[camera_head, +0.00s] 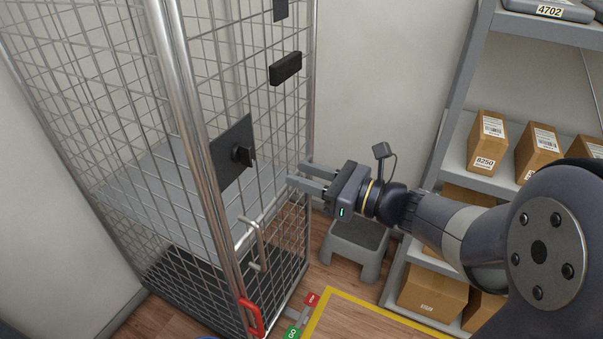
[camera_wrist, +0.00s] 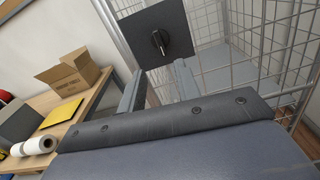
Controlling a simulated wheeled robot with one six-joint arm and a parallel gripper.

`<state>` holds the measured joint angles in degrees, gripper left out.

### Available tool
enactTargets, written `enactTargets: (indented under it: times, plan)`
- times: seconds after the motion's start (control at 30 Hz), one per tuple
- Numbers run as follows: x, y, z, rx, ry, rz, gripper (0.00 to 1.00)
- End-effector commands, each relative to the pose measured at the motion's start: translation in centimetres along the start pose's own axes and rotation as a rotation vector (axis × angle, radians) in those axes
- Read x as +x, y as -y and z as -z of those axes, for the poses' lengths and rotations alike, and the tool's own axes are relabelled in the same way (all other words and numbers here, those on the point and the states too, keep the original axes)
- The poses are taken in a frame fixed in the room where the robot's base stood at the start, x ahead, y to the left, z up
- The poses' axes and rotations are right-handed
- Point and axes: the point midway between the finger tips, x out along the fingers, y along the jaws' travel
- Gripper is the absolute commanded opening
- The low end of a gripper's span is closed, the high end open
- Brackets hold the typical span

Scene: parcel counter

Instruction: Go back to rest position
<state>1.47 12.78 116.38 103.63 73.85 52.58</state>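My gripper (camera_head: 312,179) is held out in front of the wire cage trolley (camera_head: 178,85), to the right of its dark latch plate (camera_head: 233,152). Its two fingers are apart with nothing visible between them. In the wrist view my gripper (camera_wrist: 158,85) also shows its fingers spread, pointing toward the latch plate (camera_wrist: 152,35) with its small knob. The fingers look clear of the plate, though the exact gap is hard to tell. My arm reaches in from the right of the head view.
A grey step stool (camera_head: 356,247) stands on the floor below my gripper. A shelf rack (camera_head: 459,120) with cardboard boxes (camera_head: 487,141) is at the right. The cage has a red handle (camera_head: 252,318) low down. In the wrist view a wooden table (camera_wrist: 92,103) holds an open carton (camera_wrist: 72,78).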

Motion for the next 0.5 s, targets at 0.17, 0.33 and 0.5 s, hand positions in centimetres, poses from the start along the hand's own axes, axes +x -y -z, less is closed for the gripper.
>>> enactTargets:
  times: [0.17, 0.33, 0.5]
  plan:
    - [0.1, 0.0, 0.0, 0.0, 0.0, 0.0, 0.32]
    - [0.8, 0.0, -0.1, -0.002, 0.0, -0.003, 0.32]
    - [3.0, -0.1, -0.1, 0.0, 0.0, -0.005, 0.32]
